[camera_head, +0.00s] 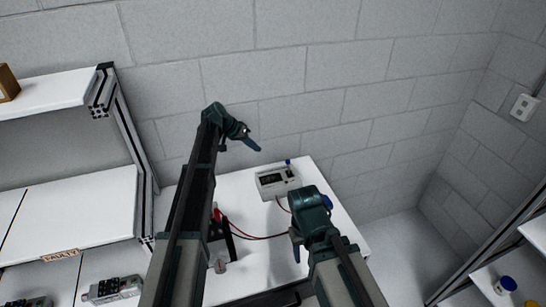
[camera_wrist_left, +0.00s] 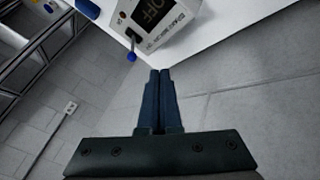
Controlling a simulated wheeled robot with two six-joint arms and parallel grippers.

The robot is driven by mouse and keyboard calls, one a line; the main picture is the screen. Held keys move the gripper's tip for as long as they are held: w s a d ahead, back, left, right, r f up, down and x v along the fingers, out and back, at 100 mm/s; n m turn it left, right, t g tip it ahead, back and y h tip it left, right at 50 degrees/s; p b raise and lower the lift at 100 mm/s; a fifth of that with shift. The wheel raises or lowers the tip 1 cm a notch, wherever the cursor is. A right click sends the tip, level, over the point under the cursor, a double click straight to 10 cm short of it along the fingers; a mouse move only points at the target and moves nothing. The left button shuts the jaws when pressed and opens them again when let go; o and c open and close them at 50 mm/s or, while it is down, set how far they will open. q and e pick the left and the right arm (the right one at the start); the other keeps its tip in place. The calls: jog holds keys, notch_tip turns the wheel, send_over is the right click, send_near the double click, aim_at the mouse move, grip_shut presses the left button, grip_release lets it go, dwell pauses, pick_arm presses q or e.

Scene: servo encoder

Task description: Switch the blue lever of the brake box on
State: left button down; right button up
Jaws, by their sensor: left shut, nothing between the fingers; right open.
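The brake box (camera_head: 278,181) is a pale box with a dark display, at the back of the white table. In the left wrist view the brake box (camera_wrist_left: 182,25) shows its display reading "OFF". Its blue lever (camera_head: 288,162) has a round knob and stands up at the box's back edge. The lever (camera_wrist_left: 131,57) also shows in the left wrist view, left of my fingers and apart from them. My left gripper (camera_head: 257,148) is shut and empty, left of the lever, near the wall. My right gripper (camera_head: 296,250) is open and empty, in front of the box.
Red and dark cables (camera_head: 250,236) run across the white table (camera_head: 336,236) from the box to a dark device partly hidden by my left arm. A shelf unit (camera_head: 81,208) stands at the left. A block wall (camera_head: 345,88) is close behind the table.

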pick_arm(q)
jog(key=b+x, duration=0.7)
jog(key=x, duration=0.3)
jog(key=shift+a+f+b, duration=0.1)
jog(key=shift+a+b, duration=0.1)
jog(key=shift+b, duration=0.2)
jog(key=d, duration=0.2)
jog(key=d+r+p, duration=0.1)
jog(key=shift+s, duration=0.35)
jog(key=shift+d, duration=0.55)
jog(key=shift+s, duration=0.15)
jog(key=shift+s+d+r+t, duration=0.1)
jog(key=shift+s+t, duration=0.05)
jog(key=shift+t, duration=0.15)
